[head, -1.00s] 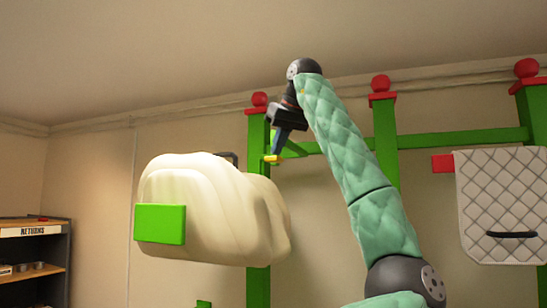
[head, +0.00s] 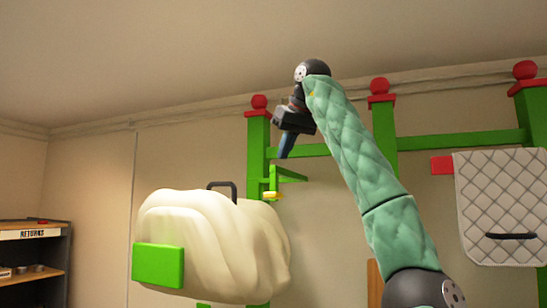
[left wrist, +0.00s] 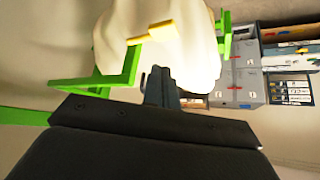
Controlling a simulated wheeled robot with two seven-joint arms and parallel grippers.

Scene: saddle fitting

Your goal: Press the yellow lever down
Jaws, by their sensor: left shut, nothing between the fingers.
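The yellow lever (head: 272,195) is a small yellow bar at the end of a green bracket (head: 290,174), just above the right end of a cream, rounded body (head: 225,235). My left gripper (head: 285,152) points down above the lever, shut and empty, with a clear gap between its tips and the lever. In the left wrist view the lever (left wrist: 152,33) lies against the cream body (left wrist: 190,45), above the shut fingertips (left wrist: 158,78) in the picture. My right gripper is in neither view.
A green frame with red-capped posts (head: 384,140) stands behind my arm. A quilted grey pad (head: 503,205) hangs at the right. A dark handle (head: 222,187) rises from the cream body, which carries a green block (head: 158,265). A shelf (head: 35,260) stands at the left.

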